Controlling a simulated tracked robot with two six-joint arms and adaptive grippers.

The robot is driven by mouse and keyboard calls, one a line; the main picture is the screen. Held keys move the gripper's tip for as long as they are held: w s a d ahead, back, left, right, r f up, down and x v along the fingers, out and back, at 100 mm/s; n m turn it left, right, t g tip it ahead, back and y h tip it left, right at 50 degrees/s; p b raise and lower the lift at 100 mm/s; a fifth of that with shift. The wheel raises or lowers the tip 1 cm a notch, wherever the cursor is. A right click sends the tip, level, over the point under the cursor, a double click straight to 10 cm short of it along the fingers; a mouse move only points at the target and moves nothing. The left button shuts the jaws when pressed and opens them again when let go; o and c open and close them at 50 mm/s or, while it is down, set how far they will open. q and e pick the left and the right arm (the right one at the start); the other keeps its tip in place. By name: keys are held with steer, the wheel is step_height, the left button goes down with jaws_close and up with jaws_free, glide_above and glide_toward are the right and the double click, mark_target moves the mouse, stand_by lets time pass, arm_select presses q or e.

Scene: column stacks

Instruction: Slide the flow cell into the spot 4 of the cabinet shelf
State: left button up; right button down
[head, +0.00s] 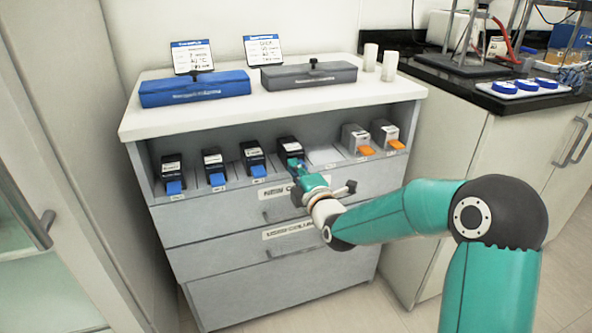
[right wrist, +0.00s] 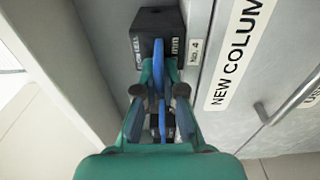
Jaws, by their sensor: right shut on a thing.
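The flow cell is a black block with a blue tab (head: 289,147). It sits in the fourth place from the left on the cabinet shelf (head: 322,154). In the right wrist view the black flow cell (right wrist: 157,32) stands beside the label "No. 4" (right wrist: 195,54). My right gripper (head: 297,165) is at the shelf front, and its fingers are shut on the blue tab, which shows between them in the right wrist view (right wrist: 159,75). I cannot tell how deep the flow cell sits. My left gripper is not in view.
Several black blocks with blue tabs (head: 213,163) stand left of the flow cell. An empty place is right of it, then two grey blocks with orange tabs (head: 356,139). Drawers (head: 240,215) are below. A blue box (head: 195,88) and grey box (head: 309,75) lie on top.

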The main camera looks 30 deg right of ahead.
steer(key=c, duration=1.2)
jaws_free()
steer(key=shift+s, duration=0.15)
